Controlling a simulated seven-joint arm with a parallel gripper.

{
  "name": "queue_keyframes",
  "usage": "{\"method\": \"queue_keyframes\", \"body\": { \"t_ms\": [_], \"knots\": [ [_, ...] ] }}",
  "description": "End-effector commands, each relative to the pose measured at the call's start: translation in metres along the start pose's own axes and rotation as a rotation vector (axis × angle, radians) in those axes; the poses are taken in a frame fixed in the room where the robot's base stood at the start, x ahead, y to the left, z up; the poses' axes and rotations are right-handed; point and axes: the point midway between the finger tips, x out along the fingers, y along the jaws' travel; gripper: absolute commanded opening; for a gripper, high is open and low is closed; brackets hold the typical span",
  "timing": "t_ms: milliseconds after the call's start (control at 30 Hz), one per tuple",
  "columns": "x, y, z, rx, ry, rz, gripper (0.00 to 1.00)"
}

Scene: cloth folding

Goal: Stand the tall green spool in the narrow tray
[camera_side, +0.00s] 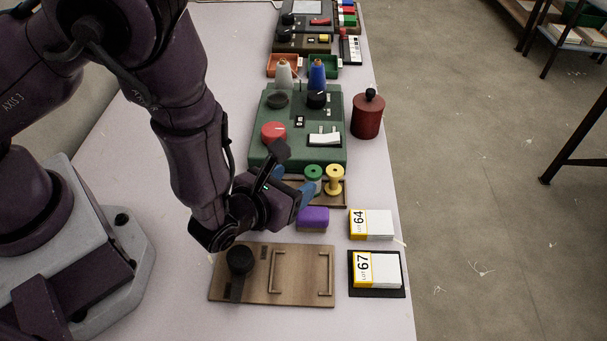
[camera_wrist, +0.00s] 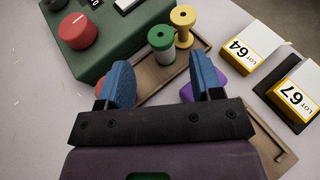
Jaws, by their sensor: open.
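The green spool (camera_wrist: 161,40) stands upright beside a yellow spool (camera_wrist: 183,22) at the brown narrow tray (camera_wrist: 148,80). In the side view the green spool (camera_side: 313,173), yellow spool (camera_side: 334,178) and tray (camera_side: 341,198) sit in front of the green machine. My gripper (camera_wrist: 161,62) is open, its blue fingers apart and empty. The green spool shows between and beyond the fingertips. I cannot tell whether the spool's base rests inside the tray. In the side view my gripper (camera_side: 294,183) partly hides the tray.
A green machine (camera_side: 260,153) with a red knob stands behind the tray. A purple block (camera_side: 313,217) lies just in front. Two lot boxes (camera_side: 371,224) are at right, one on a black pad (camera_side: 400,288). A wooden board (camera_side: 300,297) with handles lies nearer.

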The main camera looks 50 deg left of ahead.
Motion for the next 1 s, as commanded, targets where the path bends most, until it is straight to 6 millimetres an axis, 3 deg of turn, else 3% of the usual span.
{"method": "queue_keyframes", "body": {
  "t_ms": [100,300,567,667,767,833,1000],
  "knots": [
    [-0.027,-0.001,0.0,0.0,0.0,-0.005,0.6],
    [-0.058,-0.001,0.0,0.0,0.0,-0.002,0.6],
    [-0.069,0.001,0.002,-0.005,-0.003,0.005,0.6],
    [-0.066,0.009,0.017,-0.065,-0.019,0.064,0.6],
    [-0.062,0.033,0.052,-0.218,-0.054,0.214,0.6],
    [-0.063,0.06,0.081,-0.379,-0.078,0.363,0.6],
    [-0.087,0.13,0.13,-0.852,-0.102,0.739,0.6]
  ]
}}
